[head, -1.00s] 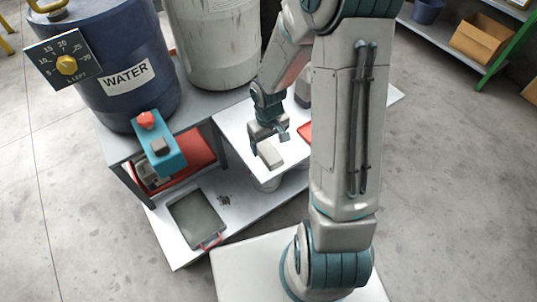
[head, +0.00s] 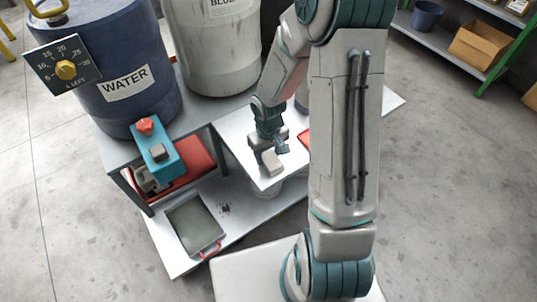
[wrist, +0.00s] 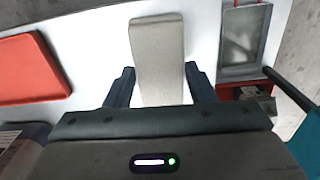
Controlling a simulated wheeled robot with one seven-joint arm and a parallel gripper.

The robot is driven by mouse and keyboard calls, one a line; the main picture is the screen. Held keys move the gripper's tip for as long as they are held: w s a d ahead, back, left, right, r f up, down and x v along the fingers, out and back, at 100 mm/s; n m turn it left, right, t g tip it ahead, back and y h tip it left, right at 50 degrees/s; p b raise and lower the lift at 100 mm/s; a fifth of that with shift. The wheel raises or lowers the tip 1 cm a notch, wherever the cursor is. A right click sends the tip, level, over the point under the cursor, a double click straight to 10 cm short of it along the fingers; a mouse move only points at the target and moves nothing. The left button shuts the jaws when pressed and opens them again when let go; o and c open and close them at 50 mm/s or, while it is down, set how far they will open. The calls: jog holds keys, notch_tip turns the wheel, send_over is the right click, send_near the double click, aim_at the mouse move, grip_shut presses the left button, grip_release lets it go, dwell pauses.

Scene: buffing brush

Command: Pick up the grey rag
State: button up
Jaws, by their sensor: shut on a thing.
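The grey rag (head: 273,163) is a pale, flat, folded block at the white table (head: 235,130), near its front corner in the head view. In the wrist view the rag (wrist: 157,45) extends forward from between the two dark fingers. My gripper (head: 268,149) is shut on its near end, and it also shows in the wrist view (wrist: 160,88). The head view does not clearly show whether the rag touches the table.
A red folded cloth (wrist: 30,70) lies on the table beside the rag. A blue WATER barrel (head: 120,75) and a pale barrel (head: 215,50) stand behind. A teal tap unit (head: 158,152) juts out at left. A metal tray (head: 193,225) rests on the low shelf.

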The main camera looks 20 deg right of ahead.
aim_at(268, 156)
notch_tip(268, 156, up, 4)
jog(key=shift+r+p, duration=0.15)
jog(key=shift+p, duration=0.8)
jog(key=s+a+r+p, duration=0.1)
jog(key=s+a+r, duration=0.4)
jog(key=s, duration=0.5)
jog(key=shift+s+r+p, duration=0.25)
jog(key=shift+r+p, duration=0.15)
jog(key=shift+r, duration=0.25)
jog(key=shift+o, duration=0.5)
jog(key=shift+a, duration=0.1)
